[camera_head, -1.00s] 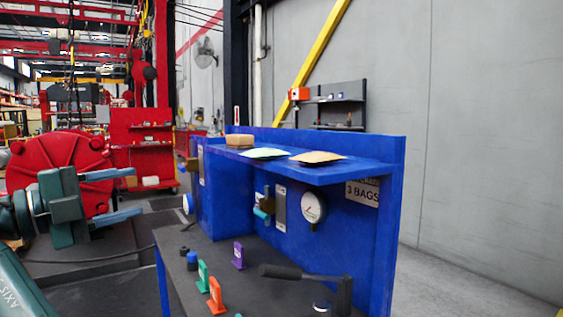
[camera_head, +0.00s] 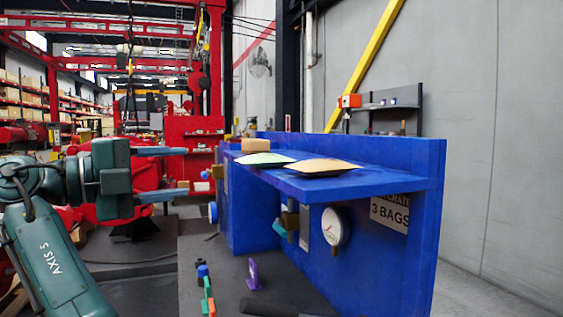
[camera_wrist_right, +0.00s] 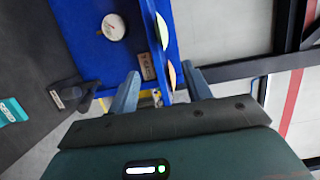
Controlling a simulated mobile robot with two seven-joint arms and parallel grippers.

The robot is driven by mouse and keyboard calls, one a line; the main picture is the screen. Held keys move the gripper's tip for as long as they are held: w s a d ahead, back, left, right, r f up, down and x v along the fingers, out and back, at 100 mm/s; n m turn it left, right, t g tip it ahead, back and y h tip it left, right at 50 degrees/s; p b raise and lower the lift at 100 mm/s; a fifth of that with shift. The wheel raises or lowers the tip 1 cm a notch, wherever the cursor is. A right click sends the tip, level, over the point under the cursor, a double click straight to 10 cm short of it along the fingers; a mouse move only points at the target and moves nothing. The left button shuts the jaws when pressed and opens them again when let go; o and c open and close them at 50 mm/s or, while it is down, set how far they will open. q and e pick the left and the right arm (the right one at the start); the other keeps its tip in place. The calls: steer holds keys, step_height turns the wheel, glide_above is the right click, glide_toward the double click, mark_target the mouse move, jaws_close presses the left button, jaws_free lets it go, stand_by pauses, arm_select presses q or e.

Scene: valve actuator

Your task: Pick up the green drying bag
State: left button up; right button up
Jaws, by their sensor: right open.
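The green drying bag (camera_head: 265,158) is a pale green, flat pouch lying on the blue shelf (camera_head: 385,180), left of a tan bag (camera_head: 325,165). In the right wrist view, turned sideways, the green bag (camera_wrist_right: 162,33) shows edge-on beyond the tan bag (camera_wrist_right: 172,76).
A tan block (camera_head: 255,145) sits behind the green bag. Below the shelf are a gauge (camera_head: 335,227), a bags sign (camera_head: 390,213) and a valve fitting (camera_head: 290,220). A purple part (camera_head: 253,274) stands on the dark worktop. The shelf's blue back wall rises behind the bags.

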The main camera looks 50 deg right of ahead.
glide_toward(240, 162)
steer(key=x, duration=0.3)
steer(key=s+x, duration=0.1)
steer(key=shift+d+f+p, duration=0.2)
steer(key=shift+f+p, duration=0.1)
steer(key=shift+p, duration=0.1)
steer(key=shift+w+r+p+x, duration=0.15)
steer(key=shift+p+x, duration=0.2)
steer(key=shift+x, duration=1.05)
steer(key=shift+w+r+p+x, duration=0.1)
steer(key=shift+w+p+x, duration=0.2)
steer(key=shift+x, duration=1.05)
steer(key=shift+s+d, duration=0.1)
steer(key=shift+c, duration=0.2)
jaws_close()
